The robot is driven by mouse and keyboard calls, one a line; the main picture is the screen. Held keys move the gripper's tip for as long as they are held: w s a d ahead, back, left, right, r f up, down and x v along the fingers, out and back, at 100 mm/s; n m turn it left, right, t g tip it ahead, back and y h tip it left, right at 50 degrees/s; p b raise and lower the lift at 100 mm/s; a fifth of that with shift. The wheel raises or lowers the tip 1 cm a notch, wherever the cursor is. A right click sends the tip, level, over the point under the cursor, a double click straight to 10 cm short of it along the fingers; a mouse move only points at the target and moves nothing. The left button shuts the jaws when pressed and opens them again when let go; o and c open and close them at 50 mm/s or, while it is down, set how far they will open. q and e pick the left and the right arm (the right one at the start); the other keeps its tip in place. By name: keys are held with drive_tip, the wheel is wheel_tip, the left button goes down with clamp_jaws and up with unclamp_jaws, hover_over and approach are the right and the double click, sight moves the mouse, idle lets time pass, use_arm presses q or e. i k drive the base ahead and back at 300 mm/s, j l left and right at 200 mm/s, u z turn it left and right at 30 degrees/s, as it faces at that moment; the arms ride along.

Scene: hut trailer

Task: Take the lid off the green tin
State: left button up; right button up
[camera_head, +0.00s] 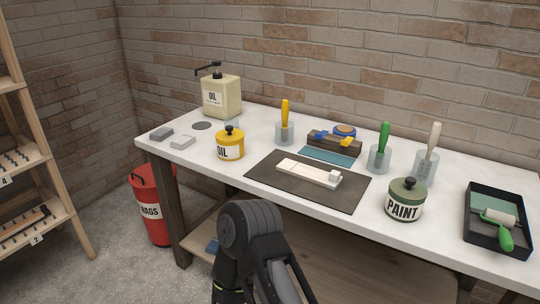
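The green tin (405,203) stands upright near the front edge of the white table, right of the dark mat, with a PAINT label facing me. Its green lid (407,187) sits on top and has a round black knob (409,181). A dark link of one of my arms rises at the bottom middle, in front of the table and well left of the tin. I cannot tell which arm it is. Neither gripper's fingers show.
A tray (468,238) with a roller lies right of the tin. Cups with a green-handled (379,157) and a pale-handled brush (426,165) stand close behind it. A yellow oil tin (230,145) stands farther left. A dark mat (340,195) with a white block lies mid-table.

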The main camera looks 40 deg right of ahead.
sight(408, 188)
drive_tip(key=z, duration=2.45)
drive_tip(key=i+j+u, duration=0.15)
drive_tip(key=u, duration=0.15)
drive_tip(key=i+j+u, duration=0.15)
drive_tip(key=u, duration=0.15)
drive_tip(key=j, duration=0.15)
